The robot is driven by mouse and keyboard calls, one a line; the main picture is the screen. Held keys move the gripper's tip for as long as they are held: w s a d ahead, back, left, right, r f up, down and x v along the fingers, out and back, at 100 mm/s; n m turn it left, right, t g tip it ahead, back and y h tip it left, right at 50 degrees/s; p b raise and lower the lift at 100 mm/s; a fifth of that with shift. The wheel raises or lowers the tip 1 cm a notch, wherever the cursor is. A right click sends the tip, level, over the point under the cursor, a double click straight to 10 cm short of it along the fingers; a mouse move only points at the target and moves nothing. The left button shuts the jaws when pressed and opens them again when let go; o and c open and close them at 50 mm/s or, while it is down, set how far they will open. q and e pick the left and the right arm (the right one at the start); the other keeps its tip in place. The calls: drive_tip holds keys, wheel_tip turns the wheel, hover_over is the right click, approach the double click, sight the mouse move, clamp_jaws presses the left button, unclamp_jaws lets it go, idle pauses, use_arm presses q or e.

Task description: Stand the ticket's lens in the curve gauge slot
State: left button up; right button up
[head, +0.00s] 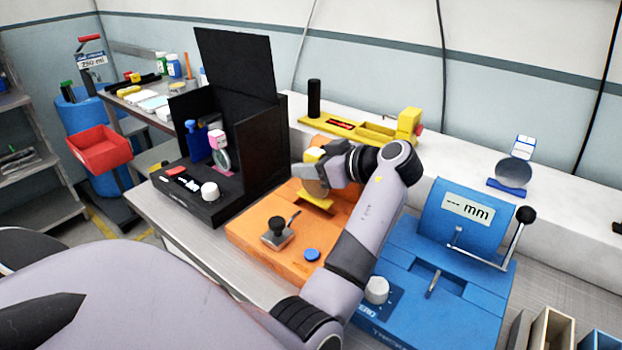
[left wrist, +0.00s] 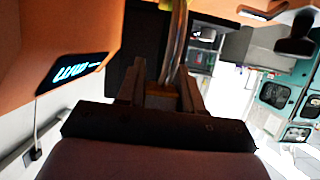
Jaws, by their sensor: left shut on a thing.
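The gripper hides part of the lens and the gauge's back. No ticket can be made out. My right gripper is not in view.
A black box (head: 264,145) with a pink-tagged lens (head: 222,158) stands left. A blue gauge (head: 455,290) with a lever stands right. Another lens (head: 513,173) stands in a blue holder on the rear ledge, near a yellow tray (head: 345,126).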

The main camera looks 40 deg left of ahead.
sight(302, 180)
use_arm(q)
wheel_tip(302, 180, down, 4)
drive_tip(key=shift+r, duration=0.25)
drive_tip(key=shift+f, duration=0.15)
drive_tip(key=o, duration=1)
drive_tip(key=shift+o, duration=0.2)
